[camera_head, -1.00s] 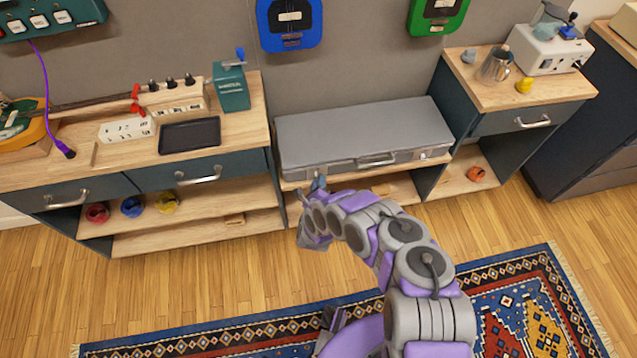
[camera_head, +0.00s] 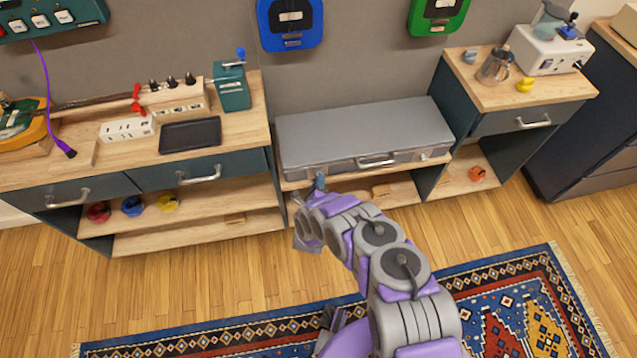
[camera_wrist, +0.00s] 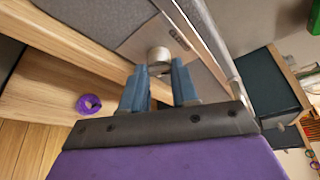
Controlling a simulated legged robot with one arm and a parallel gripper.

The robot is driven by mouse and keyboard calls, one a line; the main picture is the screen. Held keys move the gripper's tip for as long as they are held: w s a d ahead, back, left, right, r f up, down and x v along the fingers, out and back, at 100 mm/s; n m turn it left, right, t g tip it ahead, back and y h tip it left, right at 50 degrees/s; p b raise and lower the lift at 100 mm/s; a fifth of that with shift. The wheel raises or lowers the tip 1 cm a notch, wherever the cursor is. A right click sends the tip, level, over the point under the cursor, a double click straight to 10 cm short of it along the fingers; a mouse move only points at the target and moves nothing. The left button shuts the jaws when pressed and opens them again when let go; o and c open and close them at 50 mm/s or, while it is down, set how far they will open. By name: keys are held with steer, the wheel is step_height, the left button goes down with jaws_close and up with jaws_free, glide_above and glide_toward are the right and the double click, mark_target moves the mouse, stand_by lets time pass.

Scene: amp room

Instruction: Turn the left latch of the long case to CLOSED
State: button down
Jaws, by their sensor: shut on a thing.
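The long case (camera_head: 360,130) is grey and lies flat on the low middle shelf, its lid down and its handle facing the front. In the head view my gripper (camera_head: 319,182) is at the case's front left corner, and my arm hides part of the shelf below. In the wrist view the left latch (camera_wrist: 158,57) shows as a round metal knob on a pale plate on the case front. The blue fingers of my gripper (camera_wrist: 160,80) are on either side of this knob and shut on it. Any CLOSED marking is not readable.
The wooden shelf edge (camera_wrist: 95,55) runs close beside my fingers. A purple ring (camera_wrist: 88,103) lies on the lower shelf. The left cabinet (camera_head: 230,165) stands left of the case and the right cabinet (camera_head: 505,120) stands right of it.

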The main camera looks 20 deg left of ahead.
steer(key=c, duration=1.1)
jaws_free()
steer(key=shift+s+a+f, duration=0.15)
steer(key=shift+s+a, duration=0.1)
steer(key=shift+o, duration=1.3)
steer(key=shift+w, duration=0.1)
steer(key=shift+d, duration=0.1)
steer(key=p+v, duration=0.2)
steer(key=v, duration=1.5)
steer(key=shift+p, duration=0.35)
steer(key=shift+c, duration=0.3)
